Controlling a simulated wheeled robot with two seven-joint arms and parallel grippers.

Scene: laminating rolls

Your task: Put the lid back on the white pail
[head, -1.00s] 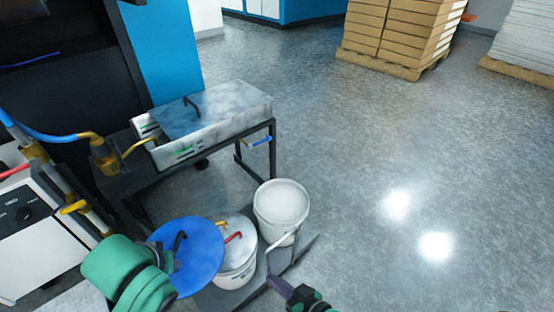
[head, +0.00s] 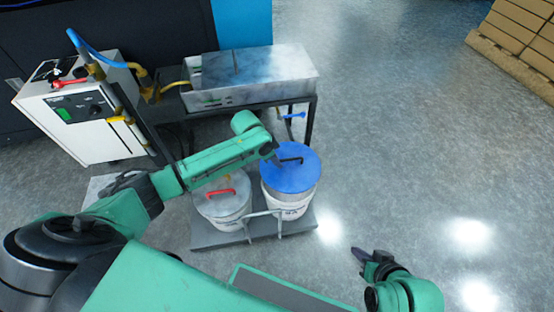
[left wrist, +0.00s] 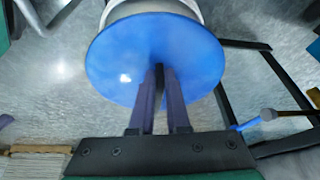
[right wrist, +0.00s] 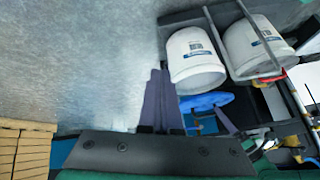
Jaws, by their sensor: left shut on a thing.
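The white pail (head: 288,212) stands at the right of a low grey platform. The blue lid (head: 297,177), a flat disc with a black handle, is over its mouth and hides the opening. My left gripper (head: 277,160) is shut on the lid's handle; the left wrist view shows its fingers (left wrist: 160,95) against the lid (left wrist: 120,60). The right wrist view shows the lid (right wrist: 205,101) close to the pail's rim (right wrist: 197,78); I cannot tell whether it touches all round. My right gripper (head: 362,256) is empty, its fingers (right wrist: 160,100) together, at the lower right.
A second pail (head: 222,208) with a grey lid and red handle stands left of it on the platform (head: 215,238). A metal rail (head: 263,215) runs in front. A metal tank (head: 250,75) on a stand is behind.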

